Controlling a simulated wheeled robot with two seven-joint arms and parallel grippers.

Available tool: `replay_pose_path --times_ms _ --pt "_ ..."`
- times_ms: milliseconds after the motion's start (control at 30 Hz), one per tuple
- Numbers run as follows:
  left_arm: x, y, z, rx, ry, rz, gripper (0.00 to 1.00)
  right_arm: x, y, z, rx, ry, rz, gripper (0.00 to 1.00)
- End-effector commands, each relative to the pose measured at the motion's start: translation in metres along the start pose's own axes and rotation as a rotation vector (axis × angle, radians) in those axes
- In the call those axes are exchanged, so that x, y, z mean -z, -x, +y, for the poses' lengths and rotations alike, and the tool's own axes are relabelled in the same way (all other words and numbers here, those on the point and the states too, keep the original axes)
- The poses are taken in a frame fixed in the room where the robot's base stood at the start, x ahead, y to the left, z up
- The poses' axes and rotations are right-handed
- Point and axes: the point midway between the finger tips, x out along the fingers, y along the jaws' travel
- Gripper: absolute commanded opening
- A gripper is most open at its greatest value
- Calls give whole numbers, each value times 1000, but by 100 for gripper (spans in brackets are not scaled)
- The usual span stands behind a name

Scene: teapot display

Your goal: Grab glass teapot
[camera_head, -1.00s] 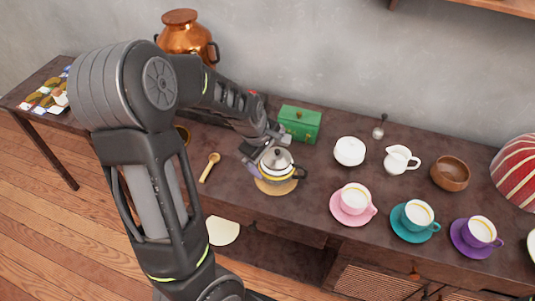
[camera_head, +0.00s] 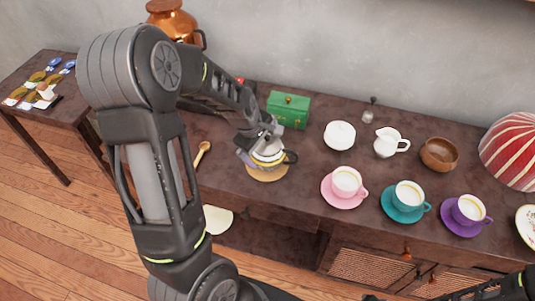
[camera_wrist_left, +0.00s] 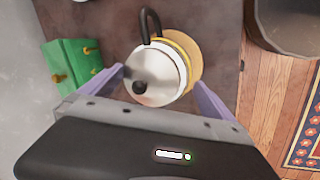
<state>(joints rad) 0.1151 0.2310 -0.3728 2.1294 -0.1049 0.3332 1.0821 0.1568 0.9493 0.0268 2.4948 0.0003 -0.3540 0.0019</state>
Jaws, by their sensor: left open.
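The glass teapot (camera_head: 268,158) stands on a round tan mat (camera_head: 266,176) on the dark table, its lid partly hidden behind my gripper in the head view. In the left wrist view the teapot (camera_wrist_left: 165,68) shows a silvery lid with a black knob and a black handle pointing away from the gripper. My left gripper (camera_head: 257,146) is over the teapot. In the left wrist view its two purple fingers (camera_wrist_left: 160,86) are open and spread on either side of the teapot. I cannot tell whether either finger touches it. My right gripper is not clearly in view.
A green box (camera_head: 288,110) stands behind the teapot. A wooden spoon (camera_head: 202,152) lies to its left. A copper pot (camera_head: 172,20) is at the back left.

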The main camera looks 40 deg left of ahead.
Motion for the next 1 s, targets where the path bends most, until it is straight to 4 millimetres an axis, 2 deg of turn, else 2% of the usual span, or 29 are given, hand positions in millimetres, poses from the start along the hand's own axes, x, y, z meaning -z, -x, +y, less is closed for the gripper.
replay_pose_path --times_ms 200,333,967,1000 --pt "1 -33 -3 9 2 -2 100 0 1 0 0 0 0 0" --pt "1 -45 -1 5 1 0 100 0 1 0 -1 0 0 0" --pt "1 -47 0 2 0 1 100 0 1 0 -1 0 -1 0" --pt "1 -47 0 2 0 1 97 0 1 0 -1 0 -1 0"
